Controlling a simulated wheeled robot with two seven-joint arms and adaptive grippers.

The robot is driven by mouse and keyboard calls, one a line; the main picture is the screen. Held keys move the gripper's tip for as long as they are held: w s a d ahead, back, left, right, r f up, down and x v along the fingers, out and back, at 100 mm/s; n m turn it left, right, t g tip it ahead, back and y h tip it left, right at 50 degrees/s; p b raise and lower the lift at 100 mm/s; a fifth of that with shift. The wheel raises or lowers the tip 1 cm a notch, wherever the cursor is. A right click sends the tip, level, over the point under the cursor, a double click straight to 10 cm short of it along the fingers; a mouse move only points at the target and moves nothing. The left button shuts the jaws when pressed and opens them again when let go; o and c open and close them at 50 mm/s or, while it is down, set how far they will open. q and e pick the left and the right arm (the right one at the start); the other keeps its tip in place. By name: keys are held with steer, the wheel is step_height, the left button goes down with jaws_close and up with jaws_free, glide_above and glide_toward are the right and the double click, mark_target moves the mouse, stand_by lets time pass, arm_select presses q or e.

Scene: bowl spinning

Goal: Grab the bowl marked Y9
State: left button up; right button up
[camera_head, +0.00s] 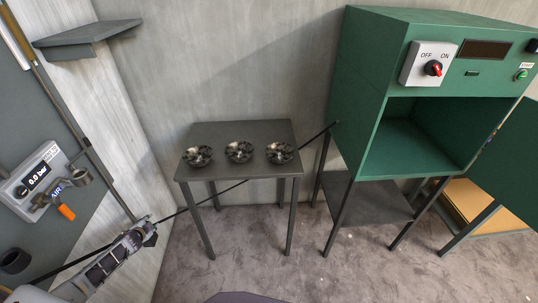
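Three dark, shiny metal bowls stand in a row on a small grey table (240,129). They are the left bowl (198,156), the middle bowl (239,152) and the right bowl (280,153). Their markings are too small to read, so I cannot tell which one is Y9. My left gripper (150,231) is at the lower left, in front of and to the left of the table, apart from all bowls. Its fingers are too small to tell open from shut, and I see nothing held in it. My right gripper is out of view.
A green cabinet (364,62) with an OFF/ON switch (432,67) stands right of the table, its compartment open. A panel with an air gauge (38,179) is at the left. A grey shelf (88,36) juts from the wall. The carpet before the table is clear.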

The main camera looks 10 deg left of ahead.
arm_select(q)
steer(key=w+d+r+m+t+h, duration=0.25)
steer(key=w+r+m, duration=0.2)
steer(key=r, duration=0.55)
steer(key=w+d+r+m+t+h+p, duration=0.1)
steer(key=w+d+r+m+t, duration=0.1)
steer(key=w+d+r+m, duration=0.5)
steer(key=w+d+r+m+t+h, duration=0.15)
steer(key=w+r, duration=0.35)
steer(key=r, duration=0.7)
steer(key=s+d+r+m+g+h, duration=0.1)
steer(key=d+r+m+h, duration=0.35)
steer(key=d+m, duration=0.4)
steer(key=d+r+m+h, duration=0.3)
steer(key=d+r+m, duration=0.3)
steer(key=d+m, duration=0.3)
steer(key=s+d+m+g+h, duration=0.2)
steer(key=d+m, duration=0.5)
steer(key=m, duration=0.4)
steer(key=shift+s+d+f+g, duration=0.2)
steer(key=shift+s+f+g, duration=0.15)
steer(key=shift+s+g, duration=0.7)
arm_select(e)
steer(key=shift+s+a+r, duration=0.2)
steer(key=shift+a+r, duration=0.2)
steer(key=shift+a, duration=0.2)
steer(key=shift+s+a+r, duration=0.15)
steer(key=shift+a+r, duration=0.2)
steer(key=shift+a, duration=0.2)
